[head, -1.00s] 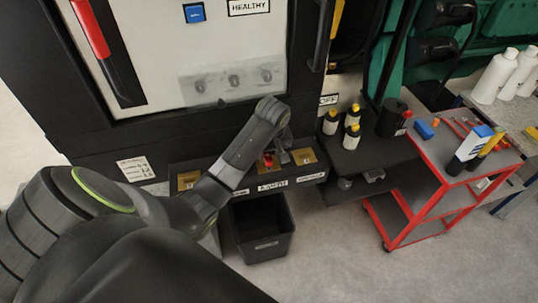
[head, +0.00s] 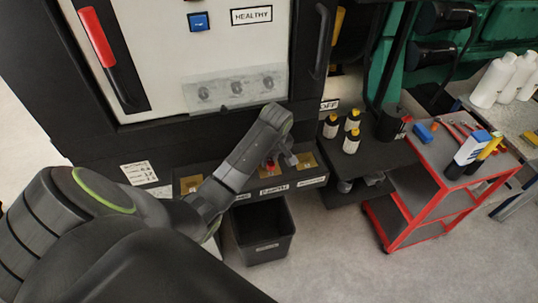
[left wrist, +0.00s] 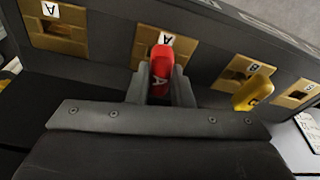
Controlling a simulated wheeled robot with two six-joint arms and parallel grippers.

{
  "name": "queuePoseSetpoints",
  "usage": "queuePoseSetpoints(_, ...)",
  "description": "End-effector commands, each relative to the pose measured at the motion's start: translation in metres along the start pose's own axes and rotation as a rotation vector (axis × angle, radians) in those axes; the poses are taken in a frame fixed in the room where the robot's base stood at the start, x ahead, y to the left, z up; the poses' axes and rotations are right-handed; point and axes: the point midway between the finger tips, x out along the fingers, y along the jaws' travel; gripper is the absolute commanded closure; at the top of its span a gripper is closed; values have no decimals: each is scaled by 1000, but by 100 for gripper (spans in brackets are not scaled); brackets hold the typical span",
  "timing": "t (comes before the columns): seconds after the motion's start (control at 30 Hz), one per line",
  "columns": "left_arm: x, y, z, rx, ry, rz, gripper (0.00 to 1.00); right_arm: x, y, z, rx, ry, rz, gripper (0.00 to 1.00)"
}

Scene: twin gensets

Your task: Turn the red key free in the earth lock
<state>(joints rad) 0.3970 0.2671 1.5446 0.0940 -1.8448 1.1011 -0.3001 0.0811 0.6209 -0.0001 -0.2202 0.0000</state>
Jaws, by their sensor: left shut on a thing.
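The red key (head: 270,166), marked A, stands in a brass lock plate (left wrist: 148,42) labelled A on the black ledge below the white panel. My left gripper (left wrist: 161,84) is shut on the red key, with one finger on each side of its head. In the head view my left gripper (head: 283,160) reaches down to the ledge and partly covers the locks. The key's shaft and the slot are hidden behind its head and the fingers. My right gripper is not in view.
Another A lock plate (left wrist: 57,30) sits to one side. A yellow key (left wrist: 252,92) stands in a B lock beside the red one, close to my finger. A black bin (head: 262,232) stands below the ledge. A red trolley (head: 432,190) stands at right.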

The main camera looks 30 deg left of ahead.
Motion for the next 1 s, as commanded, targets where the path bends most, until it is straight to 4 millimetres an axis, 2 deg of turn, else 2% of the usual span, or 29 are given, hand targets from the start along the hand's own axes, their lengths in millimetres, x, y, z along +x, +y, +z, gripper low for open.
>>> queuePoseSetpoints(0.53,1,1,-1,-628,1,-128,100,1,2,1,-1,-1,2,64)
queuePoseSetpoints(1.0,1,1,-1,-1149,0,-233,100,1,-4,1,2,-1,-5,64)
